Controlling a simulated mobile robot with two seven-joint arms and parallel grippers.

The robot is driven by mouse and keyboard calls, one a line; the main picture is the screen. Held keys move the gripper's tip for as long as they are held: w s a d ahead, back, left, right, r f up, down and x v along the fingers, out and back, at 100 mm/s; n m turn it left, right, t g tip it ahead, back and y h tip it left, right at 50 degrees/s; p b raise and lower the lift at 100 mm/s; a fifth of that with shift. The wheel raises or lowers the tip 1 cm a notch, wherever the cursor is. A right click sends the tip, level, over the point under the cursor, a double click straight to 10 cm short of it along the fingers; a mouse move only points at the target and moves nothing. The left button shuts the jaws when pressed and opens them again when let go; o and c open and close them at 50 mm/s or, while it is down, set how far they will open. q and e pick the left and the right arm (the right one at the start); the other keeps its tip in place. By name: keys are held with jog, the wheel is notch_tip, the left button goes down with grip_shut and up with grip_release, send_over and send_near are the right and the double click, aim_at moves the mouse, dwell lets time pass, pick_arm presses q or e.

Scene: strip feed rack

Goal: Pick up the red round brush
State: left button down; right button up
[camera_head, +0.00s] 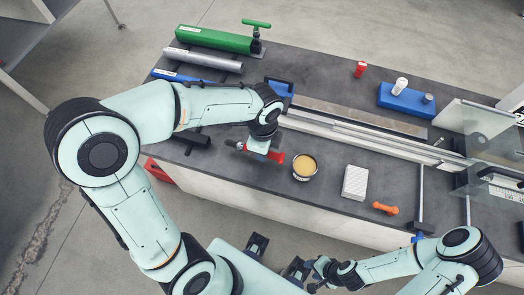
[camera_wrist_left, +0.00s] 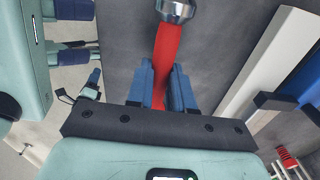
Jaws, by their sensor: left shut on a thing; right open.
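The red round brush (camera_wrist_left: 166,55) shows in the left wrist view as a red handle with a shiny metal collar at its far end. My left gripper (camera_wrist_left: 163,75) is shut on the handle, with a blue finger on each side. In the head view, red parts of the brush (camera_head: 277,157) show beside my left gripper (camera_head: 258,148), above the dark bench top. The gripper hides its middle, and I cannot see the bristles clearly. My right gripper (camera_head: 318,277) is open and empty, off the front edge of the bench.
A tin with yellowish contents (camera_head: 304,168) stands just right of the brush. A white block (camera_head: 355,182) and an orange object (camera_head: 385,208) lie further right. Metal rails (camera_head: 370,138) run behind. Green (camera_head: 215,40) and grey (camera_head: 203,60) cylinders lie at the back left.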

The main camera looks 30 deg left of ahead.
pick_arm(q)
notch_tip(320, 180, up, 17)
jog(key=p, duration=0.2)
pick_arm(e)
jog(key=r, duration=0.1)
jog(key=w+r, duration=0.1)
jog(key=r, duration=0.1)
jog(key=shift+w+r, duration=0.15)
jog(key=shift+w, duration=0.2)
pick_arm(q)
jog(key=shift+s+a, duration=0.1)
dwell(1.1)
